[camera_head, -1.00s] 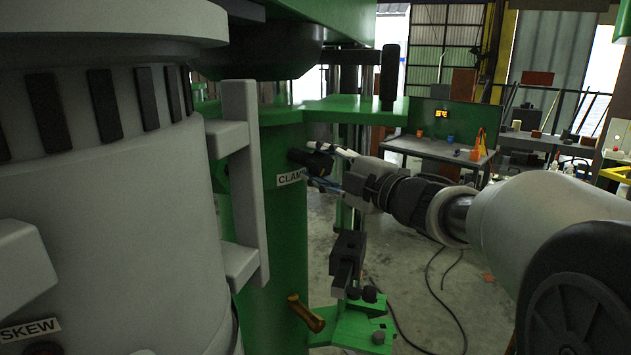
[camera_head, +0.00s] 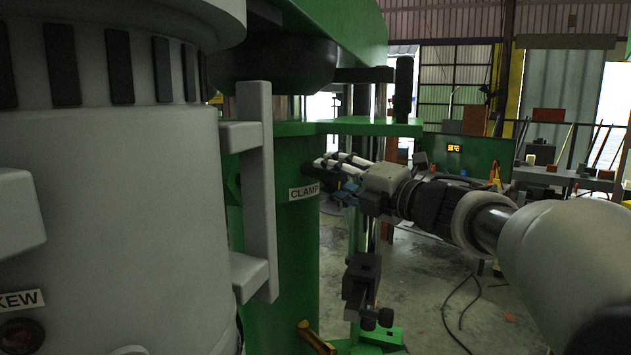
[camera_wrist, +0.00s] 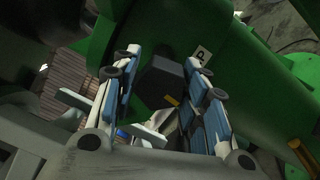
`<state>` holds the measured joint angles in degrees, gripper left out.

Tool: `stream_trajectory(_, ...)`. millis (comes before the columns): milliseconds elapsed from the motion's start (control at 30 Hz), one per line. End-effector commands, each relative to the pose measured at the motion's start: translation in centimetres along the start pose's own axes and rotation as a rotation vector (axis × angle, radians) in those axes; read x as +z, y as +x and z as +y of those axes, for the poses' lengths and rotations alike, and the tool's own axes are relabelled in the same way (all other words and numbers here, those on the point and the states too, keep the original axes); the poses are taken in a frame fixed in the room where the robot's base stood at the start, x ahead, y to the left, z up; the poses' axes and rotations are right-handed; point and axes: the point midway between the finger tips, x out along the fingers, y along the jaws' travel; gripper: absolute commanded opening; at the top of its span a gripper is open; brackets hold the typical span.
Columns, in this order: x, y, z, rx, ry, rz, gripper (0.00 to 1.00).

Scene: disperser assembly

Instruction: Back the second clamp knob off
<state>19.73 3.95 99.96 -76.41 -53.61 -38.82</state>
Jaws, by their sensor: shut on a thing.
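The clamp knob (camera_wrist: 163,82) is a dark faceted block on the green column, between my finger pads in the wrist view. My gripper (camera_wrist: 165,75) is shut on it, with one blue-padded finger on each side. In the head view my gripper (camera_head: 338,168) reaches in from the right to the column (camera_head: 285,250), just above the white CLAMP label (camera_head: 304,191). The fingers hide most of the knob there. A corner of the label (camera_wrist: 201,55) shows beside the knob in the wrist view.
A large grey housing (camera_head: 110,220) with a grey handle (camera_head: 258,190) stands close on the left. A green plate (camera_head: 370,126) lies above my gripper. A black clamp block (camera_head: 362,278) and a brass-coloured handle (camera_head: 315,338) sit below.

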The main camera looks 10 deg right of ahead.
Motion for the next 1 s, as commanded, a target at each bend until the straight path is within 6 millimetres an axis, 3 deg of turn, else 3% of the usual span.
stream_trajectory(433,0.03,0.0,0.1,0.001,-0.008,0.0,0.16)
stream_trajectory(467,0.03,0.0,0.1,0.001,-0.008,0.0,0.42)
stream_trajectory(500,0.03,0.0,0.1,0.001,-0.008,0.0,0.45)
stream_trajectory(700,0.01,0.0,0.06,0.001,-0.008,0.0,0.57)
stream_trajectory(1000,0.01,-0.08,0.02,0.0,-0.007,0.0,0.57)
